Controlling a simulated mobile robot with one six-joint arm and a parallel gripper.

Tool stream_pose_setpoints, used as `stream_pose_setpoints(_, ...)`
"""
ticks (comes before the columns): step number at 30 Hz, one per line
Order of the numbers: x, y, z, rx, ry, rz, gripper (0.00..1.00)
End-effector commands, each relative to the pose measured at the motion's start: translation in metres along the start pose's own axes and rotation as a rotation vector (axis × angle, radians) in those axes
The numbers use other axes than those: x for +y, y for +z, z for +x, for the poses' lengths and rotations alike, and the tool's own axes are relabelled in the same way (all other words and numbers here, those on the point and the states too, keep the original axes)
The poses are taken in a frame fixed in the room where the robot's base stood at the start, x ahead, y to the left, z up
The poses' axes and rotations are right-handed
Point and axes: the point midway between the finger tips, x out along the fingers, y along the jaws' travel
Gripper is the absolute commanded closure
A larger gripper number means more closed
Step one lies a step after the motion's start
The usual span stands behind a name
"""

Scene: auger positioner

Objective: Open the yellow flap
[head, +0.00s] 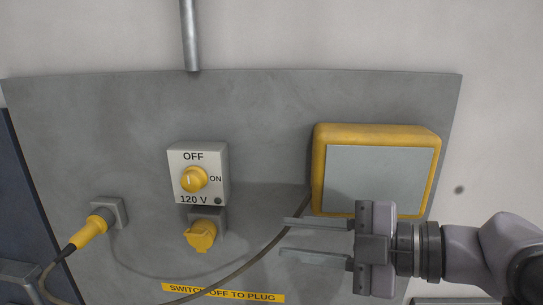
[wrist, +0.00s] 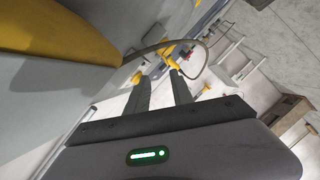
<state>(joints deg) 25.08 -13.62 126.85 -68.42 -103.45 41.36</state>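The yellow flap (head: 201,235) covers a grey socket below the switch box and appears closed. My gripper (head: 285,237) is to its right, level with it, with its two fingers pointing left at the flap. The fingers are apart with nothing between them, and a clear gap separates them from the flap. In the wrist view my gripper (wrist: 156,74) also shows as open. Small yellow parts appear beyond the fingertips there, but I cannot tell which is the flap.
The switch box (head: 198,172) has a yellow knob (head: 194,179) and an OFF label. A yellow plug (head: 90,230) sits in a left socket. A dark cable (head: 262,253) runs behind the fingers to the yellow-framed box (head: 377,131). A yellow label (head: 223,293) lies below the flap.

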Motion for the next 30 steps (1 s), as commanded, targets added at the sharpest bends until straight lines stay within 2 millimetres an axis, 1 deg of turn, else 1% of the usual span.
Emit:
stream_pose_setpoints(2, -0.003, -0.004, 0.002, 0.014, -0.024, -0.006, 0.72)
stream_pose_setpoints(5, -0.007, -0.004, 0.019, 0.021, -0.029, -0.007, 0.72)
stream_pose_setpoints(15, -0.009, -0.006, 0.12, 0.019, -0.028, -0.007, 0.72)
stream_pose_setpoints(18, -0.009, -0.006, 0.143, 0.018, -0.027, -0.006, 0.72)
stream_pose_setpoints(21, -0.008, -0.005, 0.159, 0.016, -0.024, -0.007, 0.72)
stream_pose_setpoints(24, -0.008, -0.005, 0.168, 0.015, -0.023, -0.008, 0.72)
stream_pose_setpoints(30, -0.008, -0.005, 0.173, 0.013, -0.022, -0.007, 0.72)
